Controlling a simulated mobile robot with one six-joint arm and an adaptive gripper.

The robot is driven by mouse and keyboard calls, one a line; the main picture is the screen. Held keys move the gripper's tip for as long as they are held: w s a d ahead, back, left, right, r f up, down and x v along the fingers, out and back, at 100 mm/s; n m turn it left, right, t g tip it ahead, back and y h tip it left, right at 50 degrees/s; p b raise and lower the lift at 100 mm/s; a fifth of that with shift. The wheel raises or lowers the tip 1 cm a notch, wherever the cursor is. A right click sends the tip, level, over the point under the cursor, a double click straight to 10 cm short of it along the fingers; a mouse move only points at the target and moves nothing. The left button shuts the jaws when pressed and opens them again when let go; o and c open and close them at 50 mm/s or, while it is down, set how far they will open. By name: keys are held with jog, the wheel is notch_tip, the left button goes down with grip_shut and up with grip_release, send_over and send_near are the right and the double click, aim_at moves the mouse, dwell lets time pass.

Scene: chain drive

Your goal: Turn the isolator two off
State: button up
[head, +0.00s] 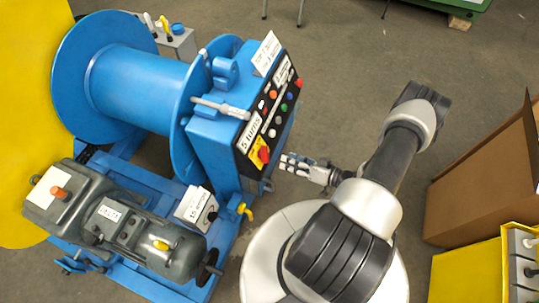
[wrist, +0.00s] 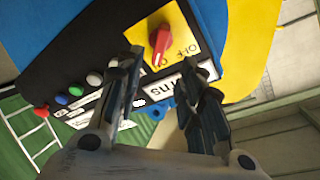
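A red rotary handle (head: 264,154) on a yellow plate (head: 257,157) sits at the lower end of the black control panel on the blue machine. In the wrist view the red handle (wrist: 160,41) is upright in the picture, and "OFF" is printed to its right on the yellow plate (wrist: 182,35). I see no number marking it as isolator two. My gripper (head: 284,163) is just right of the panel in the head view. In the wrist view my gripper (wrist: 158,62) is open and empty, its fingers apart, with the handle beyond the tips.
Several coloured buttons (head: 281,113) and a "5 turns" label (head: 247,132) share the panel. A yellow-handled valve (head: 245,211) is below it. A blue drum (head: 140,85) and a grey motor (head: 120,225) are to the left. A cardboard box (head: 475,190) stands right. Open floor lies above my arm.

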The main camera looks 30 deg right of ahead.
aim_at(268, 154)
jog(key=b+x, duration=0.1)
jog(key=x, duration=0.8)
jog(key=shift+w+a+f+b, duration=0.1)
jog(key=shift+w+a+b, duration=0.05)
jog(key=shift+w+b, duration=0.15)
grip_shut()
